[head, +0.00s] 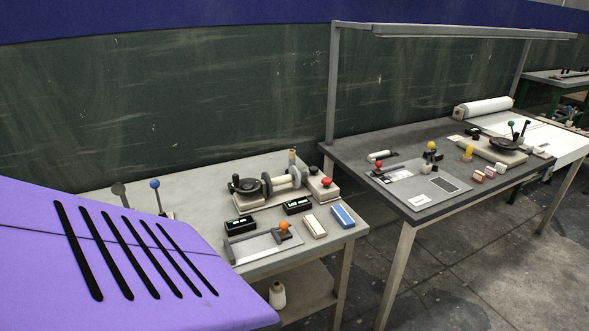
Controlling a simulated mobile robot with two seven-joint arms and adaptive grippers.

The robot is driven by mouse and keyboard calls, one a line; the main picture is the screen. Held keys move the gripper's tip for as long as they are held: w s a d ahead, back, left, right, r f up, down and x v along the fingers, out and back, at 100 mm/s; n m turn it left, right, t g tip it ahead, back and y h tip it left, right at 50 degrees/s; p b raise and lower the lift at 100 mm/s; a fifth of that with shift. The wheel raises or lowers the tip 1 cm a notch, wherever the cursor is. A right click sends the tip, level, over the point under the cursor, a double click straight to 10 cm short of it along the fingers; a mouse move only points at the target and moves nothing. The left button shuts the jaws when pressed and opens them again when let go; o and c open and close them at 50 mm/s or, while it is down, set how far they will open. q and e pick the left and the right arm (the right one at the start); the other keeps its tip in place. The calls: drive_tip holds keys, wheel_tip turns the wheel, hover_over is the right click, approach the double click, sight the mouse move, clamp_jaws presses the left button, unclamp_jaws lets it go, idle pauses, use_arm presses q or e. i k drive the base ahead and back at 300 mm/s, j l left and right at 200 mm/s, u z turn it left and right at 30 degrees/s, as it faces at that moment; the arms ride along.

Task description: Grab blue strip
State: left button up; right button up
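A small blue bar (342,216) lies at the right front corner of the nearer workbench, beside a cream bar (314,226). It is the only small, flat blue piece I can make out on the benches. It lies flat and nothing covers it. A wide blue band (270,14) also runs along the top of the dark green wall. Neither of my grippers shows in the head view.
The nearer bench (200,187) carries a winding device (268,187), two black boxes, an orange-knobbed plate and a blue-balled lever (156,184). A purple slotted panel (130,240) covers the left foreground. A second bench (350,152) stands right, under a frame; floor lies between.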

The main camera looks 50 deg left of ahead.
sight(346, 221)
drive_tip(key=u, duration=1.4)
